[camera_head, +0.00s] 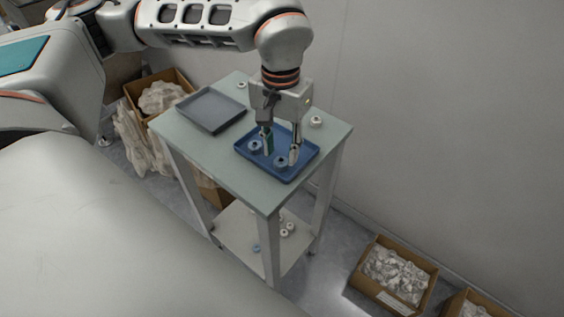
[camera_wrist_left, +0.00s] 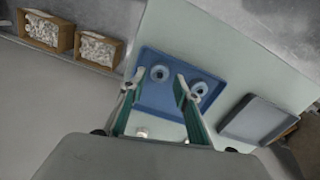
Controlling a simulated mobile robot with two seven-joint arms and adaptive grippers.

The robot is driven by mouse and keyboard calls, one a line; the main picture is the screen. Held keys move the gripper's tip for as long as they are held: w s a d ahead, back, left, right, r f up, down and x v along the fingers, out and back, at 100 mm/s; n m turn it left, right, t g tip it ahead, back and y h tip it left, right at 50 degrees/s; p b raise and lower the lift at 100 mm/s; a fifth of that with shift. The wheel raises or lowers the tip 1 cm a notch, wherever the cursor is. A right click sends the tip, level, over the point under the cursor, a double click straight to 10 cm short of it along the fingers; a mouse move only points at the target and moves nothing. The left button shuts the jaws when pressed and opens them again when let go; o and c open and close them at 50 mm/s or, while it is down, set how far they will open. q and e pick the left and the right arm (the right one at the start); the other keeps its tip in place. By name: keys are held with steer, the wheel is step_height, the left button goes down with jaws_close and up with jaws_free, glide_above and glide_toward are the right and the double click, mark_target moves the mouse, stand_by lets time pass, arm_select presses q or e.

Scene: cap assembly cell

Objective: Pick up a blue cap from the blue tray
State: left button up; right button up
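The blue tray (camera_head: 292,176) lies on the upper table and also shows in the left wrist view (camera_wrist_left: 158,107). Two blue caps are in it: one (camera_head: 281,161) near the middle, another (camera_head: 254,146) towards the left. My left gripper (camera_head: 281,153) points down over the tray, open and empty. In the left wrist view its fingertips (camera_wrist_left: 160,80) stand apart on either side of one blue cap (camera_wrist_left: 159,73). The other cap (camera_wrist_left: 199,88) is outside the right finger. I cannot tell the exact height of the fingertips over the tray. My right gripper is not in view.
An empty grey tray (camera_head: 211,109) lies left of the blue tray. White caps stand on the table behind (camera_head: 241,85) and right (camera_head: 316,121) of it. More caps lie on the lower shelf (camera_head: 235,236). Filled cardboard boxes (camera_head: 394,275) stand on the floor.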

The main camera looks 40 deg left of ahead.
mark_target(281, 163)
arm_select(q)
step_height(281, 163, down, 2)
steer(key=shift+f, duration=0.4)
steer(key=c, duration=0.4)
steer(key=shift+c, duration=0.2)
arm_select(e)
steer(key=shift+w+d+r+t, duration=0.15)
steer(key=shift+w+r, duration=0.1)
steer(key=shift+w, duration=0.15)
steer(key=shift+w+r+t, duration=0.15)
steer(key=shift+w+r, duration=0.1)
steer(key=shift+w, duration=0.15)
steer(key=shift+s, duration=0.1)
